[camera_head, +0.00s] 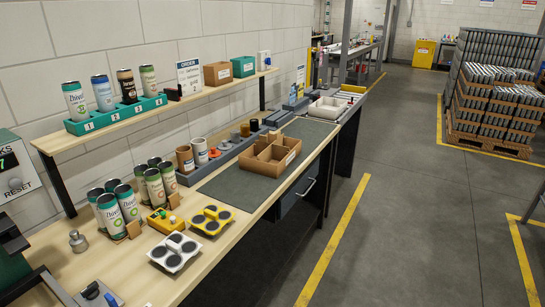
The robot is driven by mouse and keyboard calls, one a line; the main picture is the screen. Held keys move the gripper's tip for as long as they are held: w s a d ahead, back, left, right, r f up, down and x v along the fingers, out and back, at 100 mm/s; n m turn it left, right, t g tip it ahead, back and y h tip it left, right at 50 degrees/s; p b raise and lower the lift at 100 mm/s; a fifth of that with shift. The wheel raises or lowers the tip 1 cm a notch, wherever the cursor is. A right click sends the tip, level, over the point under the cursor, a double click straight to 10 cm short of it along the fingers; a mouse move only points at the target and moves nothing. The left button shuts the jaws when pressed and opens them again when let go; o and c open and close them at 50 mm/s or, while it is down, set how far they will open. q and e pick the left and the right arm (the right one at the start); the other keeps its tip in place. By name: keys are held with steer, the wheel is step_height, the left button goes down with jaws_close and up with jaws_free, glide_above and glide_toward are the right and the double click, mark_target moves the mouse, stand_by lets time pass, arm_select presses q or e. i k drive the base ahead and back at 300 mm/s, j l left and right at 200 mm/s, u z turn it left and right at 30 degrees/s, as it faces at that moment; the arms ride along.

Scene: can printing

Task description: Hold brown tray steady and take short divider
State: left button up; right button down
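The brown tray (258,168) sits on the dark grey mat (242,187) in the middle of the workbench. It is open at the top and upright. Brown dividers (273,150) stand inside it and split it into compartments. I cannot clearly tell the short divider from the longer one at this size. Neither of my grippers shows in the head view, and nothing touches the tray.
A grey rack (215,165) with cups and small parts runs behind the mat. Several cans (128,202), a yellow device (165,219) and two pad holders (174,251) stand nearer on the left. A shelf (180,97) hangs above.

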mark_target(279, 152)
steer(key=i+u, duration=0.1)
steer(key=u, duration=0.55)
steer(key=i+l+u, duration=0.3)
steer(key=l+u, duration=0.25)
steer(key=l, duration=0.2)
steer(key=i+l+u, duration=0.15)
steer(key=l+u, duration=0.15)
steer(key=l, duration=0.1)
